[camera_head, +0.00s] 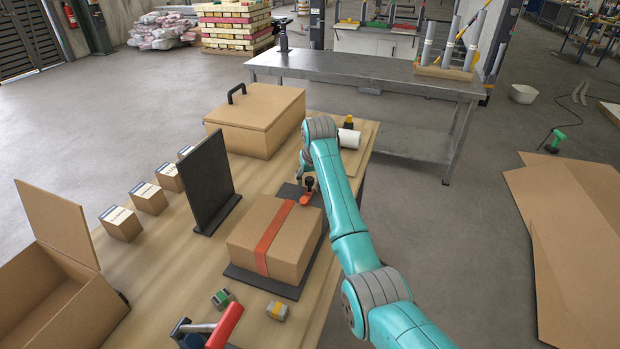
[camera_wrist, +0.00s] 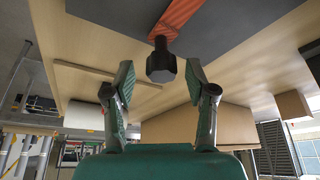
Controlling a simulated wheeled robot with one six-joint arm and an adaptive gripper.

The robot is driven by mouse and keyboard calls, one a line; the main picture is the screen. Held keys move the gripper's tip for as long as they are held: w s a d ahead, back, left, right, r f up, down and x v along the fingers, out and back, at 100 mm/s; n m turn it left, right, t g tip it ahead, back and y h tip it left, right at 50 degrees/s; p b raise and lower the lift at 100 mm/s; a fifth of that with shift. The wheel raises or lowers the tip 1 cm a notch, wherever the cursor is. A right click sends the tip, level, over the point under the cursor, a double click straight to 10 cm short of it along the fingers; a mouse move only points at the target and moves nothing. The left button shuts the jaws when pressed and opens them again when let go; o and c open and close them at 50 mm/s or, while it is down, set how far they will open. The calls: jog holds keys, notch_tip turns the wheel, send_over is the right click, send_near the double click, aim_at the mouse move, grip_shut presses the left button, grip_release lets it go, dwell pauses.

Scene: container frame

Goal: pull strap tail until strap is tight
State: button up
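A cardboard box (camera_head: 285,232) sits on a dark plate (camera_head: 262,284) on the wooden table, with an orange-red strap (camera_head: 271,240) running over its top and down its near side. The orange strap tail (camera_head: 305,199) shows beyond the box's far right corner. The tail's black end piece (camera_head: 309,183) stands up beside my arm's end. In the wrist view the orange tail (camera_wrist: 178,17) leads to this black end piece (camera_wrist: 161,62). My gripper (camera_wrist: 159,66) is open, with one finger on each side of the end piece and visible gaps between. In the head view my wrist hides the fingers.
A dark upright panel (camera_head: 208,182) stands left of the strapped box. A lidded carton (camera_head: 254,118) with a black handle is at the table's back. Small boxes (camera_head: 148,198) line the left edge. A white roll (camera_head: 349,139) lies beyond my arm. An open carton (camera_head: 50,270) is front left.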

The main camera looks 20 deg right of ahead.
jog(key=v, duration=1.2)
